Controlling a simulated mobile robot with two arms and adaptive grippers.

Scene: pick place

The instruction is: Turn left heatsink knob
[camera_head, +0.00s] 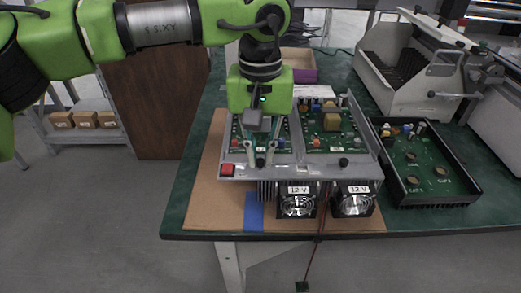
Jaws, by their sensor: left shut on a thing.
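My left gripper (260,158) comes down from above onto the front edge of the silver heatsink unit (315,172). Its fingers are shut on the left heatsink knob, which they mostly hide, so its angle cannot be read. The right heatsink knob (344,162), small and black, stands clear on the same front ledge. A red block (228,170) sits at the ledge's left end. Two green circuit boards, the right one (315,122) easier to see, lie inside the unit. My right gripper is not in view.
The unit stands on a brown board (205,190) on a green table (420,222). Two fans (297,205) hang at the front. A black tray with a circuit board (445,190) is close on the right, with a grey machine (400,65) behind.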

